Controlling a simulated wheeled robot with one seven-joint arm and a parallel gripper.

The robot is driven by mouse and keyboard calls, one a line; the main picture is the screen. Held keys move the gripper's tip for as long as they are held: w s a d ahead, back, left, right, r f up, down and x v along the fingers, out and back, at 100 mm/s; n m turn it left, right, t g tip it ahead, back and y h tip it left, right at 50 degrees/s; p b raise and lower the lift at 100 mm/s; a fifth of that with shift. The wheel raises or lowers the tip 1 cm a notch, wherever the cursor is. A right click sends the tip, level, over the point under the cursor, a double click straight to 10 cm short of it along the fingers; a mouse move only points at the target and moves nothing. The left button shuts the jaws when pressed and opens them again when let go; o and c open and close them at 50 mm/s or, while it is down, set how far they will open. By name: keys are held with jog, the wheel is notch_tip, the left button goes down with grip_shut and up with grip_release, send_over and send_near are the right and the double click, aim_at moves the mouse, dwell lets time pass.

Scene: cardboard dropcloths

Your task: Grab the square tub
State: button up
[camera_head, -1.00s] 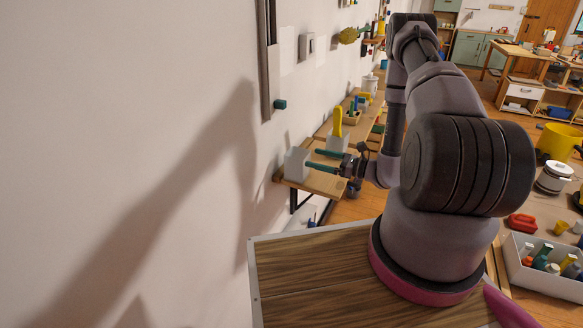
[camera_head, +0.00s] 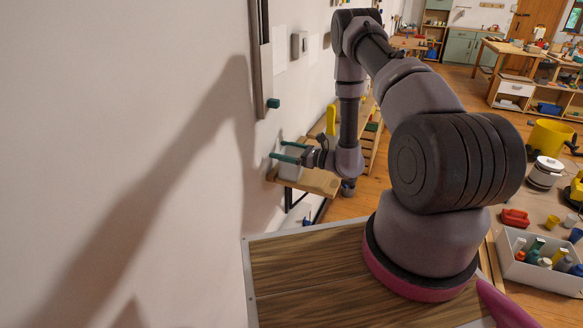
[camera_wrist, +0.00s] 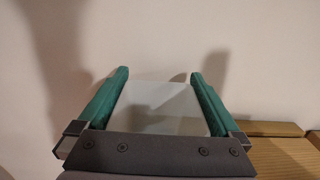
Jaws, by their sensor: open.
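The square tub (camera_head: 292,172) is a pale grey-white box on the near end of a wooden shelf against the wall. In the head view my gripper (camera_head: 277,150) is at the tub, its green fingers crossing the tub's upper part. In the wrist view the tub (camera_wrist: 163,108) appears between the two fingers of my gripper (camera_wrist: 159,73), which are apart on its left and right. Whether either finger touches it I cannot tell. The tub's lower part is hidden by the gripper body in the wrist view.
The wall (camera_head: 130,120) is close beside the tub. A yellow upright thing (camera_head: 331,119) stands farther along the shelf (camera_head: 318,182). A grey box of bottles (camera_head: 540,272) is at the right, away from the gripper.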

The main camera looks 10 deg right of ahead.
grip_shut()
jog(key=shift+r, duration=0.1)
